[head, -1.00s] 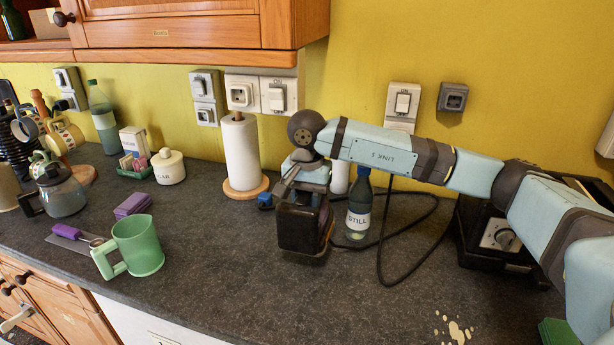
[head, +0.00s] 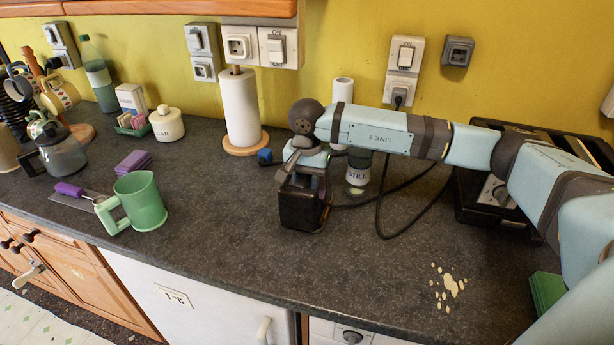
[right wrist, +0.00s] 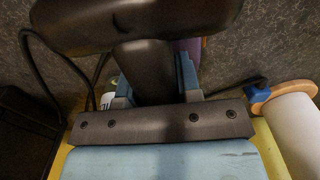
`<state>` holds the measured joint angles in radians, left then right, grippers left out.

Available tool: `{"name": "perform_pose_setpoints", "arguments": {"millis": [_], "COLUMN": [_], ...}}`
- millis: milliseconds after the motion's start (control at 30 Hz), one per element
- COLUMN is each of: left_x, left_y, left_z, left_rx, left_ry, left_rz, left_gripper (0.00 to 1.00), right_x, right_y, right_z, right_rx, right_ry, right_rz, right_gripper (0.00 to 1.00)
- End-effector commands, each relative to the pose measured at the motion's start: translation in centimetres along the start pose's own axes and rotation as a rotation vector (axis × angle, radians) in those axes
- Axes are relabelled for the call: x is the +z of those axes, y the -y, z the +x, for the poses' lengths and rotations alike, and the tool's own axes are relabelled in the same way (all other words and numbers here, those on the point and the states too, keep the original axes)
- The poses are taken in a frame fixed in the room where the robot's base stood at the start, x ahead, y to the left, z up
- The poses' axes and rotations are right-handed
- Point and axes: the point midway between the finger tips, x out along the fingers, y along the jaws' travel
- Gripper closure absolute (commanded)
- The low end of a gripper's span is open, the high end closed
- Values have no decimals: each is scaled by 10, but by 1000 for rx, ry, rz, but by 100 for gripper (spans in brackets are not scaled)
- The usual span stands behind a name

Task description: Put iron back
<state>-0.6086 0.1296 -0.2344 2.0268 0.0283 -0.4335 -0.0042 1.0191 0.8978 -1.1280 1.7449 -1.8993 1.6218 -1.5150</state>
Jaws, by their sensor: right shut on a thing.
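The dark iron (head: 302,208) is upright in my right gripper (head: 305,163), over the middle of the counter, left of the STILL bottle. In the right wrist view, the blue fingers of the right gripper (right wrist: 157,85) are shut on the iron's dark handle (right wrist: 148,65), and its dark body (right wrist: 135,22) shows beyond. I cannot tell whether the iron's lower end touches the counter. A dark cord runs on the counter to the right of the iron. My left gripper is not in view.
Behind the iron are a paper towel roll (head: 240,108), a small blue object (head: 265,156) and the STILL bottle (head: 358,178). A green mug (head: 143,203) stands left. Cream spots (head: 449,287) mark the counter's right front.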

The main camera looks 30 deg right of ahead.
Motion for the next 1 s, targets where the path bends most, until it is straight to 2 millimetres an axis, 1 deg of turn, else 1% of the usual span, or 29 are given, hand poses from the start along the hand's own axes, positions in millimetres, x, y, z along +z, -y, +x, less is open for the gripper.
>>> {"name": "perform_pose_setpoints", "arguments": {"millis": [33, 100, 133, 167, 200, 233, 467, 567, 633, 767, 1000], "left_x": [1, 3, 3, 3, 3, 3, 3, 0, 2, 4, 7], "left_y": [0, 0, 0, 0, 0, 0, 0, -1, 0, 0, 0], "left_z": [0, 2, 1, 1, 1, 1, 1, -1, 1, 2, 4], "left_rx": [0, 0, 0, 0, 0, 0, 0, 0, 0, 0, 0], "left_ry": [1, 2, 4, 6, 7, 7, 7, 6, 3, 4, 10], "left_rz": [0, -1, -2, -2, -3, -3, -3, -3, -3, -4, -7], "left_gripper": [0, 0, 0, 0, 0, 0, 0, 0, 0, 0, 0], "right_x": [-1, -1, 0, 0, 0, 0, 0, 0, -1, -1, -1], "right_y": [1, 1, 0, 0, 0, 0, 0, 0, 0, 0, 1], "right_z": [-2, 0, 2, 2, 2, 2, 1, -3, -8, -31, -84], "right_rx": [-4, -4, 0, 0, 0, 0, 0, 0, -2, -3, -4], "right_ry": [-2, -2, 0, 0, 0, 0, 0, -1, -2, -3, -2], "right_rz": [0, 0, 0, 0, 1, 1, 1, 1, 1, 2, 0], "right_gripper": [100, 100, 64, 57, 48, 43, 43, 43, 43, 43, 43]}}
